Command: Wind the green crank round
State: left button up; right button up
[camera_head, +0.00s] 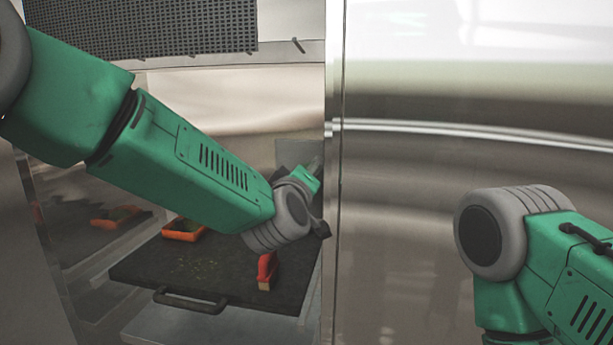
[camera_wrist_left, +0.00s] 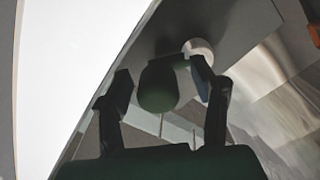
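In the left wrist view a dark green rounded handle of the crank (camera_wrist_left: 158,90) lies between the two dark fingers of my left gripper (camera_wrist_left: 160,70). A gap shows between the left finger and the handle. The right finger is close beside the handle, and I cannot tell if it touches. In the head view my left arm reaches into the open bay, and its grey wrist joint hides most of the gripper. A small green part (camera_head: 308,180) shows behind the wrist; I cannot tell if it is the crank. My right gripper is out of view.
A dark tray (camera_head: 165,263) with a front handle (camera_head: 190,301) lies below my left arm. On it are an orange container (camera_head: 183,231) and a red-orange block (camera_head: 266,270). A metal panel edge (camera_head: 334,170) stands right of my left wrist. A pale round part (camera_wrist_left: 198,47) is beyond the fingers.

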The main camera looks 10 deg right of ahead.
pick_arm(q)
jog(key=shift+s+r, duration=0.15)
jog(key=shift+s, duration=0.2)
jog(key=v, duration=1.1)
